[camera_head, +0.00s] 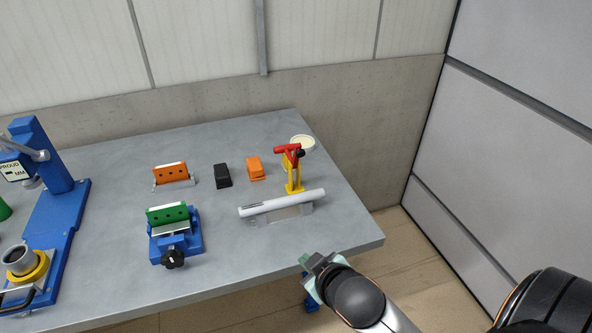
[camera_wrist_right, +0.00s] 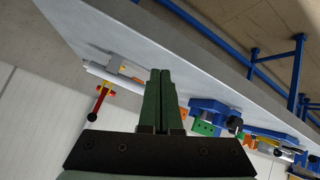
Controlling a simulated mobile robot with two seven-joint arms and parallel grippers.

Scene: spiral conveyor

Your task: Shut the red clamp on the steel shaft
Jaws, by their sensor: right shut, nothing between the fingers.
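The red clamp (camera_head: 288,149) has a red lever and a dark knob on a yellow stand (camera_head: 294,187), just behind the right part of the steel shaft. Its red part is up, above the shaft and apart from it. The pale steel shaft (camera_head: 270,204) lies in a grey cradle near the table's right side. My right gripper (camera_head: 308,259) is shut and empty, off the table's front right edge, in front of the shaft. In the right wrist view, the shut fingers (camera_wrist_right: 160,73) point toward the table, with the clamp (camera_wrist_right: 103,97) to their left. My left gripper is not in view.
On the grey table (camera_head: 115,200) stand a blue vise (camera_head: 190,245) with a green block, an orange block (camera_head: 170,174), a black block (camera_head: 222,175), another orange block (camera_head: 254,167) and a blue press (camera_head: 55,180). A round cream dish (camera_head: 303,141) is behind the clamp. Walls close off the back and right.

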